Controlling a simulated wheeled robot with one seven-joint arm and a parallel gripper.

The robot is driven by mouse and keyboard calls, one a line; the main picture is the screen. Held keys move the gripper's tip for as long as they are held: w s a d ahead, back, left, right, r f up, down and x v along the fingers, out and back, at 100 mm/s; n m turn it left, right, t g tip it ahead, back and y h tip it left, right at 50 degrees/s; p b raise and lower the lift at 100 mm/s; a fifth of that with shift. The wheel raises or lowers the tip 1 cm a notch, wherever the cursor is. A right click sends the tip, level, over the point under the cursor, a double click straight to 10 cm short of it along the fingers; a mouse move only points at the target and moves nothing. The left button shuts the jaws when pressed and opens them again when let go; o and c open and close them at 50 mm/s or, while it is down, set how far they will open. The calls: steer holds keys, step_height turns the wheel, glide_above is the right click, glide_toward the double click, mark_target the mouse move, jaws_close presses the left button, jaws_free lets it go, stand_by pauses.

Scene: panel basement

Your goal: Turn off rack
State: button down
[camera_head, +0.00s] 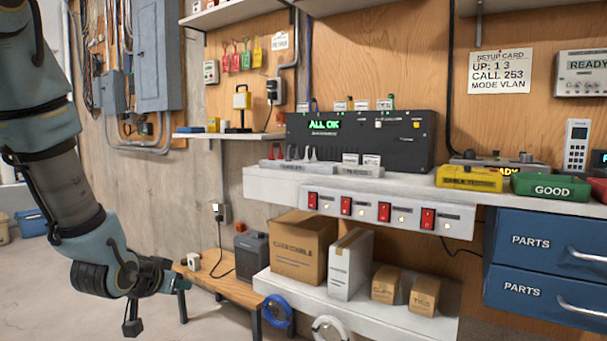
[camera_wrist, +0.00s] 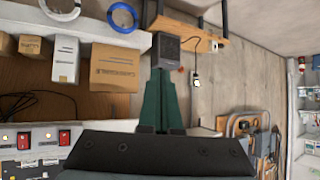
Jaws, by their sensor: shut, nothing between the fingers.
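A black rack unit (camera_head: 360,138) stands on the white shelf in the head view, and its green display reads "ALL OK". Below it, on the shelf's front, is a white switch panel (camera_head: 375,209) with several red rocker switches; each has a small round light beside it. The wrist view, turned upside down, shows the panel (camera_wrist: 35,138) at lower left. My gripper (camera_head: 183,285) is left of the panel and lower, well apart from it. In the wrist view its green fingers (camera_wrist: 164,82) are shut together and hold nothing.
A small wooden bench (camera_head: 225,290) is right of my gripper, with a dark grey box (camera_head: 252,256) near it. Cardboard boxes (camera_head: 303,245) fill the lower shelf. Blue PARTS drawers (camera_head: 545,245) stand at right. Open floor lies at lower left.

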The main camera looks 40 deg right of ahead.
steer(key=s+d+r+m+g+h+p, duration=0.1)
steer(key=s+d+r+m+h+p, duration=0.1)
steer(key=s+d+r, duration=0.3)
steer(key=s+d+r+m+g+h+p, duration=0.1)
steer(key=s+d+r+m+h+p, duration=0.1)
steer(key=s+d+r+h+p, duration=0.3)
steer(key=d+r, duration=0.4)
steer(key=d, duration=0.2)
steer(key=shift+s+r+g+h, duration=0.25)
steer(key=shift+s+g+h, duration=0.05)
steer(key=shift+s+g, duration=0.1)
steer(key=shift+w, duration=0.1)
steer(key=p, duration=0.3)
glide_toward(312, 209)
steer(key=x, duration=0.5)
steer(key=shift+d+r, duration=0.15)
steer(key=shift+d, duration=0.25)
steer(key=shift+f, duration=0.2)
